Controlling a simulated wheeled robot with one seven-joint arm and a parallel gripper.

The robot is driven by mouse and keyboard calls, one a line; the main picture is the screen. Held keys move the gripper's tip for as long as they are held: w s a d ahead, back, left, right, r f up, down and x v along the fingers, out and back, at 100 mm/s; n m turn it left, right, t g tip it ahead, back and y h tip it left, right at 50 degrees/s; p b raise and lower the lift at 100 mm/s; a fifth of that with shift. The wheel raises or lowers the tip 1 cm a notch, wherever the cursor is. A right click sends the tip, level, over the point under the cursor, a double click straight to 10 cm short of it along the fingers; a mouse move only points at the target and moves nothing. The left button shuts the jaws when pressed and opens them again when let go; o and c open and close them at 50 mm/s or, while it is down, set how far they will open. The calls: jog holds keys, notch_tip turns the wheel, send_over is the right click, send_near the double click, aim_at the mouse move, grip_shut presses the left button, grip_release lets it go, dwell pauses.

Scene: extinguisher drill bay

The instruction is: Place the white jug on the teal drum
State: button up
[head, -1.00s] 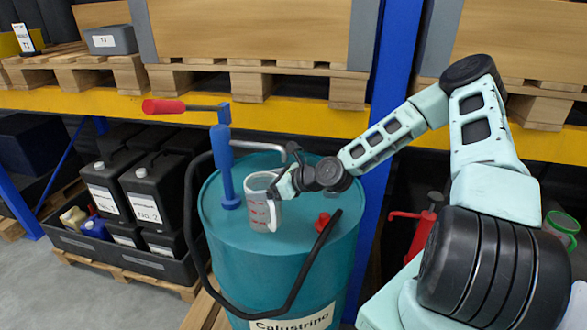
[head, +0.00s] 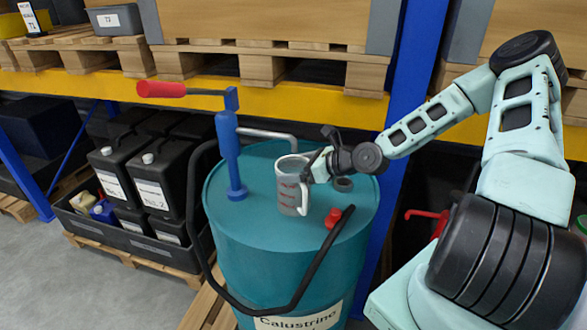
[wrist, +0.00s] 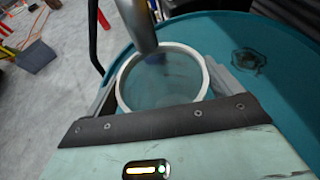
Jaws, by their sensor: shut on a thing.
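The white jug (head: 290,192), a pale see-through cup with red marks and a handle, is upright over the top of the teal drum (head: 250,260). I cannot tell whether its base touches the drum. My gripper (head: 315,168) comes from the right and is shut on the jug. In the wrist view the jug's round rim (wrist: 204,82) sits between the fingers, and its inside looks empty. The drum top (wrist: 290,95) spreads below and to the right there.
A blue pump (head: 229,155) with a red handle and a grey spout stands on the drum, left of the jug. A black hose (head: 205,240) loops in front. A blue post (head: 408,130) stands behind.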

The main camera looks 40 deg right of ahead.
dwell(0.3)
jog(key=o, duration=1.1)
jog(key=shift+f, duration=0.1)
jog(key=shift+c, duration=0.2)
jog(key=b+v, duration=0.2)
jog(key=v, duration=1)
jog(key=shift+b, duration=0.3)
